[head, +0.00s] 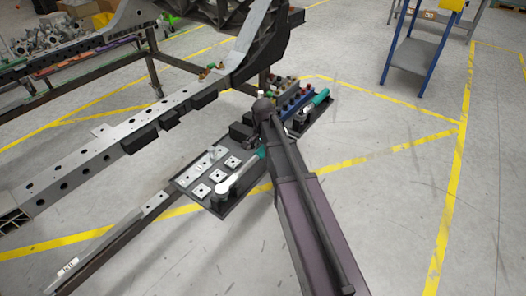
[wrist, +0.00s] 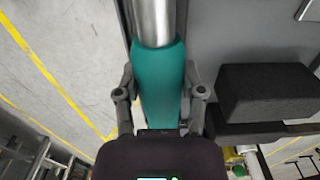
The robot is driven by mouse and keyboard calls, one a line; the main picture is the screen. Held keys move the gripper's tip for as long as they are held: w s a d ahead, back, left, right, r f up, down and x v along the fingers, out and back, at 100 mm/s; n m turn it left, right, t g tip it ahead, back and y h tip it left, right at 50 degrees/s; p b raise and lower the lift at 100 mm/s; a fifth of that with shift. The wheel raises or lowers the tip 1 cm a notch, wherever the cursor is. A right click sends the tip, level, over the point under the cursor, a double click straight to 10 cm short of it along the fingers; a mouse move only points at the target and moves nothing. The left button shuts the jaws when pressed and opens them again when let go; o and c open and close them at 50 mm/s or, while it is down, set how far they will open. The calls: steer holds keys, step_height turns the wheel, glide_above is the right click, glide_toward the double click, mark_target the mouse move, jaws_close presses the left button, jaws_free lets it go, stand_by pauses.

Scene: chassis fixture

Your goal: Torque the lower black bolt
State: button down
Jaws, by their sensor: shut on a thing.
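My gripper (wrist: 162,93) is shut on the teal handle of a torque wrench (wrist: 160,75). The wrench's silver shaft (wrist: 153,20) runs up out of the wrist view. In the head view, a wrench with a silver round head (head: 222,188) and teal handle lies at the near end of a dark tray (head: 232,205); my arm hides the handle's far end and my gripper. The chassis rail (head: 110,145) runs diagonally at left with black blocks (head: 169,120) along its side. I cannot make out the lower black bolt.
The tray holds several light square plates (head: 201,190). A black block (wrist: 266,92) is right of my gripper. A second teal-handled tool (head: 320,97) lies on the tray's far part, beside blue and red parts (head: 297,100). A blue-legged cart (head: 413,55) stands far right.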

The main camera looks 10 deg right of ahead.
steer(key=shift+r+p, duration=2.7)
steer(key=shift+r, duration=0.25)
